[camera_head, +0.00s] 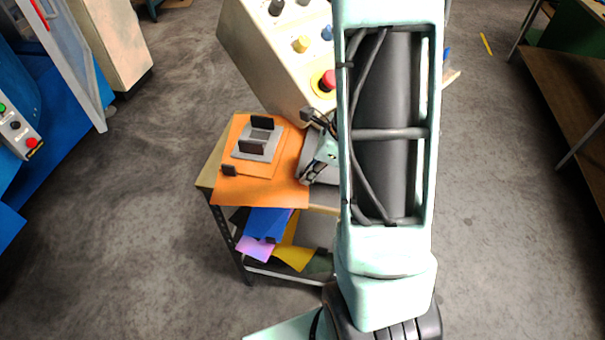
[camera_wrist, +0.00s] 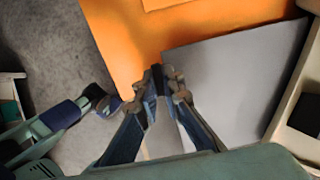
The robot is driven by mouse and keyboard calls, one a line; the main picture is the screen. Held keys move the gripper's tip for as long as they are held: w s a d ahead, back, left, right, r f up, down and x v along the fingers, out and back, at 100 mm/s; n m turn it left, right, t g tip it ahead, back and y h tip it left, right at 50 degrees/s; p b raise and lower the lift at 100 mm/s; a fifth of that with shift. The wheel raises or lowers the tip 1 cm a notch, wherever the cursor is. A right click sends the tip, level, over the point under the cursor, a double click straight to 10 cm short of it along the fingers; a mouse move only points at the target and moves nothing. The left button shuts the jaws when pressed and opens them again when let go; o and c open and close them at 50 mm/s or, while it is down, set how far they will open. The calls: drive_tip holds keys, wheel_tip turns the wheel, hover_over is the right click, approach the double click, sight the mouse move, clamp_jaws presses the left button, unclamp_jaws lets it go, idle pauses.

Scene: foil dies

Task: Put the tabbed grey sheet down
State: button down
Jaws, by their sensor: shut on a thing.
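The tabbed grey sheet (camera_wrist: 235,80) fills the right of the wrist view, flat and plain, with a dark tab at its left edge. My gripper (camera_wrist: 158,80) is shut on that tab. In the head view my gripper (camera_head: 318,150) is at the right side of the small table, and a part of the grey sheet (camera_head: 325,173) shows beside it; my arm hides the rest. The sheet's left edge overlaps an orange sheet (camera_wrist: 130,50) in the wrist view. I cannot tell whether it touches the surface below.
The orange sheet (camera_head: 232,192) covers the left tabletop, bearing a grey piece (camera_head: 252,154) with a cut-out and black tabs. A control box (camera_head: 275,65) with knobs and a red button stands behind. Coloured sheets (camera_head: 266,222) lie on the lower shelf.

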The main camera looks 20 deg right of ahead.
drive_tip(key=shift+f, duration=0.75)
drive_tip(key=shift+s+d+r, duration=0.15)
drive_tip(key=shift+s+d, duration=0.05)
drive_tip(key=shift+d, duration=0.15)
drive_tip(key=shift+a, duration=0.1)
drive_tip(key=c, duration=2.5)
unclamp_jaws()
drive_tip(key=shift+f, duration=0.2)
drive_tip(key=shift+c, duration=0.2)
drive_tip(key=o, duration=0.5)
drive_tip(key=shift+c, duration=0.2)
